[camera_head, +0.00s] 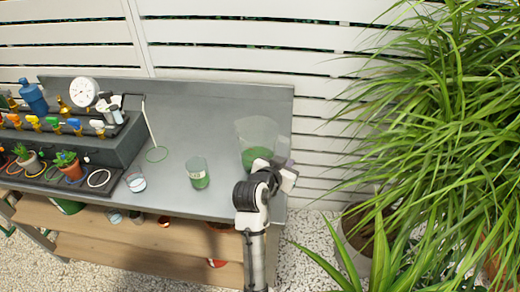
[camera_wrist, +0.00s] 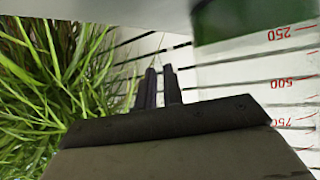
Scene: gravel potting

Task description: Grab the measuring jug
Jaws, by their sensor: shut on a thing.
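The measuring jug (camera_head: 257,133) is a large clear vessel with green contents at its bottom, upright at the right end of the grey bench. In the wrist view the measuring jug (camera_wrist: 250,85) fills the right side, with red marks 250, 500 and 750 upside down. My gripper (camera_head: 287,168) is at the jug's front right side. In the wrist view my gripper's (camera_wrist: 159,88) dark fingers are close together beside the jug wall and shut on it. The gripped part is hidden. I cannot tell whether the jug's base touches the bench.
A smaller clear beaker with green contents (camera_head: 198,174) and a small cup (camera_head: 136,182) stand left of the jug on the bench (camera_head: 205,118). A leafy plant (camera_head: 440,120) crowds the right. A slatted fence is behind.

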